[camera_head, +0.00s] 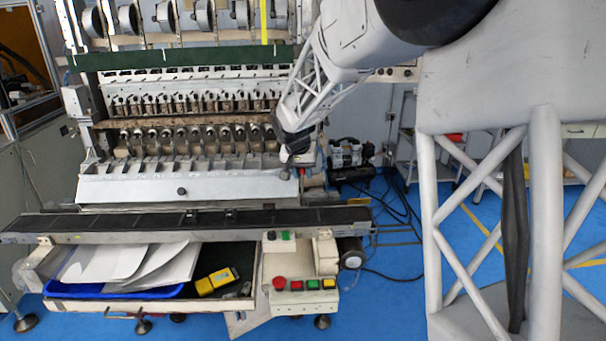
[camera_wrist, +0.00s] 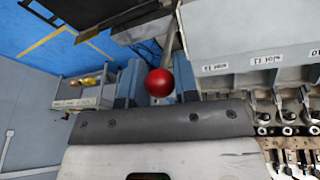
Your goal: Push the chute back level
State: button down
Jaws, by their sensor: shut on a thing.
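The chute appears to be the long pale panel (camera_head: 135,188) across the front of the winder, below the row of slots; it slopes toward the front. In the wrist view its slot-labelled part (camera_wrist: 240,80) is at upper right. My gripper (camera_head: 295,160) is at the chute's right end. In the wrist view, grey-blue fingers stand on either side of a red ball knob (camera_wrist: 159,83) on a metal rod. My gripper is shut on this knob. The fingertips and knob are hard to make out in the head view.
A black conveyor (camera_head: 150,222) runs along the front below the chute. A blue tray (camera_head: 90,291) with white sheets, a yellow device (camera_head: 216,281) and a button panel (camera_head: 302,284) are lower down. A compressor (camera_head: 350,155) stands behind right.

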jog(key=shift+w+r+g, duration=0.1)
jog(key=shift+w+g, duration=1)
jog(key=shift+w, duration=0.45)
jog(key=shift+w+f+g, duration=0.15)
jog(key=shift+w+g, duration=0.15)
jog(key=shift+w, duration=0.5)
jog(key=shift+w+f+g, duration=0.1)
jog(key=shift+w+g, duration=0.2)
jog(key=shift+w, duration=0.45)
jog(key=c, duration=0.9)
grip_release()
jog(key=shift+w+a+r, duration=0.1)
jog(key=shift+a+r, duration=0.1)
jog(key=shift+r, duration=1.1)
jog(key=shift+a+r, duration=0.25)
jog(key=shift+r, duration=1)
jog(key=shift+w+a+r, duration=0.1)
jog(key=shift+a+r, duration=0.1)
jog(key=shift+r, duration=1.1)
jog(key=shift+s, duration=0.1)
